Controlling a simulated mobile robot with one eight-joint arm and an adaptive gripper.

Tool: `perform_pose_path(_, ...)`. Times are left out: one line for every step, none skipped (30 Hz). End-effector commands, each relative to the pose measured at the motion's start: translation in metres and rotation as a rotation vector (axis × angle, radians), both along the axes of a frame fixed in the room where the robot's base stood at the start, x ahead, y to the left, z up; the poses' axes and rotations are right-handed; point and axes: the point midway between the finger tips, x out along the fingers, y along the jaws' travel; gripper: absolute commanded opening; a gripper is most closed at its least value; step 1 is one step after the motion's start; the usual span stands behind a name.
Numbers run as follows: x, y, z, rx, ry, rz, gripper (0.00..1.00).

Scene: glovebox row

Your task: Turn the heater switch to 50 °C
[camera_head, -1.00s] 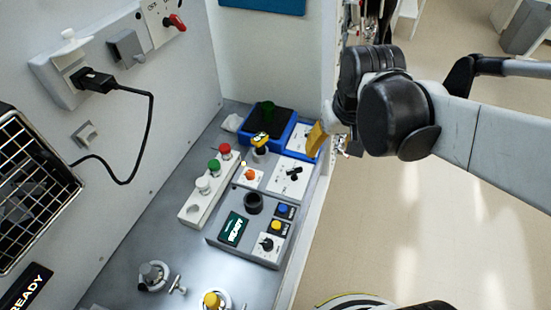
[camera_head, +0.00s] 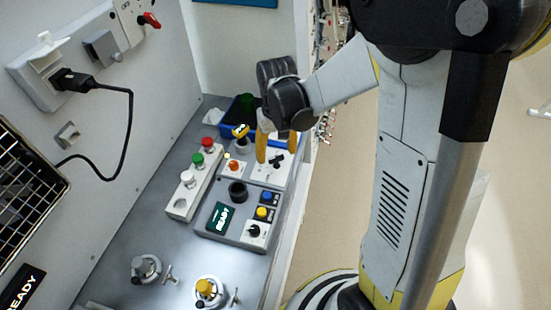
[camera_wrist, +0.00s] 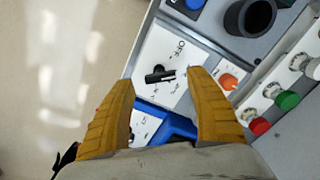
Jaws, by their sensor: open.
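A black rotary switch (camera_head: 277,160) stands on a white plate (camera_head: 262,173) at the back right of the bench. In the wrist view the switch (camera_wrist: 160,76) is a black lever knob, and OFF is printed on its plate; the other marks are too small to read. Its lever lies roughly crosswise between the fingertips. My gripper (camera_head: 276,151) is open, with yellow fingers pointing down over the plate. In the wrist view my gripper (camera_wrist: 160,80) has one finger on each side of the switch, apart from it. I cannot tell the height gap.
A grey unit with a READY screen (camera_head: 222,217), black socket (camera_head: 238,191), buttons and another black knob (camera_head: 254,231) stands in front. An orange knob (camera_head: 234,167) is close left. A blue tray (camera_head: 228,104) lies behind. A strip with red, green and white buttons (camera_head: 181,205) is left.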

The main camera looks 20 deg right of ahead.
Motion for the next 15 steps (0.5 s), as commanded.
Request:
perform_pose_path(0.0, 0.0, -0.01, 0.0, 0.0, 0.0, 0.65)
perform_pose_path(0.0, 0.0, -0.013, 0.0, 0.0, 0.0, 0.65)
perform_pose_path(0.0, 0.0, -0.017, 0.0, 0.0, 0.0, 0.65)
perform_pose_path(0.0, 0.0, -0.019, 0.0, 0.0, 0.0, 0.65)
perform_pose_path(0.0, 0.0, -0.021, 0.0, 0.0, 0.0, 0.65)
perform_pose_path(0.0, 0.0, -0.022, 0.0, 0.0, 0.0, 0.65)
perform_pose_path(0.0, 0.0, -0.023, 0.0, 0.0, 0.0, 0.65)
perform_pose_path(0.0, 0.0, -0.023, 0.0, 0.0, 0.0, 0.65)
perform_pose_path(0.0, 0.0, -0.024, 0.0, 0.0, 0.0, 0.65)
perform_pose_path(0.0, 0.0, -0.024, 0.0, 0.0, 0.0, 0.65)
perform_pose_path(0.0, 0.0, -0.024, 0.0, 0.0, 0.0, 0.65)
perform_pose_path(0.0, 0.0, -0.024, 0.0, 0.0, 0.0, 0.65)
perform_pose_path(0.0, 0.0, -0.023, 0.0, 0.0, 0.0, 0.65)
perform_pose_path(0.0, 0.0, -0.023, 0.0, 0.0, 0.0, 0.65)
perform_pose_path(0.0, 0.0, -0.023, 0.0, 0.0, 0.0, 0.65)
